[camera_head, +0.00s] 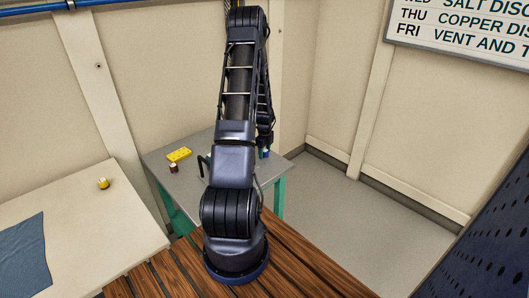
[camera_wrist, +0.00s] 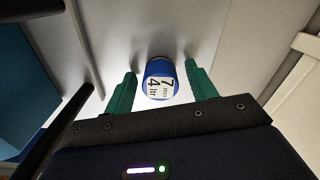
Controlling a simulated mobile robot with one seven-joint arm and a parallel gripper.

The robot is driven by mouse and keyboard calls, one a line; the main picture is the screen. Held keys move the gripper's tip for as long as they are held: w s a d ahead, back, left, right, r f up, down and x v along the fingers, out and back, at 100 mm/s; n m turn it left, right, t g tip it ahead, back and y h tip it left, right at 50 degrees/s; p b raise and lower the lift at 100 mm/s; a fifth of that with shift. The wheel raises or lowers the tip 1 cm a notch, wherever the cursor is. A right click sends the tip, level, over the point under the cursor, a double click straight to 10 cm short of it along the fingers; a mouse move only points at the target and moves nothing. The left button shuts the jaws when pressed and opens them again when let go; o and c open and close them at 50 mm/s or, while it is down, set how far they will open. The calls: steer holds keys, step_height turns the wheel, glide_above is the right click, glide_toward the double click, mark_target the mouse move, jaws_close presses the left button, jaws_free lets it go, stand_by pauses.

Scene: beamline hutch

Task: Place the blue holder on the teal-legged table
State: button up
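The blue holder (camera_wrist: 160,80) is a short blue cylinder with a white label reading "7 min 4 hr". In the wrist view it sits between the two green fingers of my gripper (camera_wrist: 160,74), with a visible gap on each side. The gripper is open. The holder's far end meets a light grey surface. The teal-legged table (camera_head: 188,190) has a grey top and stands behind my arm in the head view. My arm hides part of that top. A small blue patch shows by the arm's end over the table's right side; the fingers there are mostly hidden.
A yellow block (camera_head: 179,154) and a small dark red cylinder (camera_head: 173,167) are on the teal-legged table's left part. A pale table (camera_head: 80,230) at left bears a yellow cylinder (camera_head: 102,183) and a blue cloth (camera_head: 25,254). A dark perforated panel (camera_head: 490,240) stands at right.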

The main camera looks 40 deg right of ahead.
mark_target(265, 150)
steer(key=shift+r, duration=0.1)
step_height(265, 150, up, 12)
steer(key=w+a+r+n+t, duration=0.25)
steer(key=a+r+n, duration=1.25)
steer(key=a+r, duration=1.1)
steer(key=s+a+r+n+t, duration=0.1)
steer(key=s+a+r+n, duration=0.2)
steer(key=s+a+n, duration=0.6)
steer(key=s+a+r+n+t, duration=0.1)
steer(key=s+a+r+n, duration=0.2)
steer(key=s+a+n, duration=0.6)
steer(key=s+a, duration=0.1)
steer(key=a, duration=0.5)
steer(key=shift+s+r, duration=0.15)
steer(key=shift+r, duration=0.2)
